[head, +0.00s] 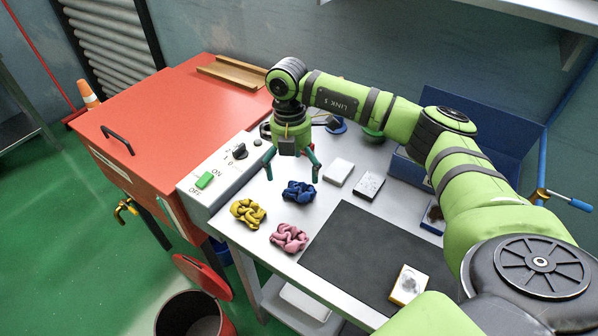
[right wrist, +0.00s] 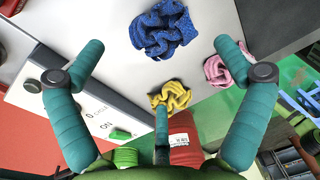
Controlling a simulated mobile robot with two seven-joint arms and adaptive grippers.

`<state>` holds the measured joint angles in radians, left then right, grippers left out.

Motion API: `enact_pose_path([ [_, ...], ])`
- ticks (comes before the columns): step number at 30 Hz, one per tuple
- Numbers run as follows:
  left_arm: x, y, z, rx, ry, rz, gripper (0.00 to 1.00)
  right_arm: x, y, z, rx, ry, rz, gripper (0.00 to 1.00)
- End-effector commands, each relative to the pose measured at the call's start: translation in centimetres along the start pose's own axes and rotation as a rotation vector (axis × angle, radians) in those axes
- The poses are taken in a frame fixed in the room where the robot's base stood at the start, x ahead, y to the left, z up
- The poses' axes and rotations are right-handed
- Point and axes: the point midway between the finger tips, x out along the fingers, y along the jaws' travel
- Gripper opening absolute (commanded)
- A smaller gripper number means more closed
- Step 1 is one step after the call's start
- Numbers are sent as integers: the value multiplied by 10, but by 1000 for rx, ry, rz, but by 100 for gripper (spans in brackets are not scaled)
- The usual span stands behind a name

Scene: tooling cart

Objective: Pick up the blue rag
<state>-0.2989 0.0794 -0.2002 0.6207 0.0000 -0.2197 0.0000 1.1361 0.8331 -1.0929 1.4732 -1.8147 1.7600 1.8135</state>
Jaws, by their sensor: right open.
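The blue rag (head: 299,192) lies crumpled on the light cart top, behind the yellow rag and the pink rag. It also shows in the right wrist view (right wrist: 163,29) near the top middle, beyond the fingertips. My right gripper (head: 293,172) is open and empty, above the cart top just behind the blue rag, fingers pointing down. My left gripper is not in view.
A yellow rag (head: 248,213) and a pink rag (head: 289,238) lie close in front. A white block (head: 338,172) and a speckled block (head: 368,185) stand to the right. A control box (head: 222,178) borders the left. A dark mat (head: 362,254) covers the front right.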

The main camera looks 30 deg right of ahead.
Motion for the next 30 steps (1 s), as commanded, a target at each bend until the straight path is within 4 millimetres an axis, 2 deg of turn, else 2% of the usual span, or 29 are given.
enact_pose_path([
  [2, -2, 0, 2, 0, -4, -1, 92, -3, -5, 10, 30, -31, -23, 100],
  [5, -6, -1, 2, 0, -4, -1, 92, 4, -8, 13, 40, -39, -33, 100],
  [14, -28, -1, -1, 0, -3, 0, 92, 41, -5, 16, 37, -36, -33, 100],
  [18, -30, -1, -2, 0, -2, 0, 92, 60, -4, 16, 34, -35, -29, 100],
  [27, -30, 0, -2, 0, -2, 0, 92, 66, -4, 16, 33, -35, -26, 100],
  [28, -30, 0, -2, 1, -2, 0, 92, 66, -4, 16, 33, -35, -26, 89],
  [30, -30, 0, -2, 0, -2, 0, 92, 66, -4, 16, 33, -35, -26, 81],
])
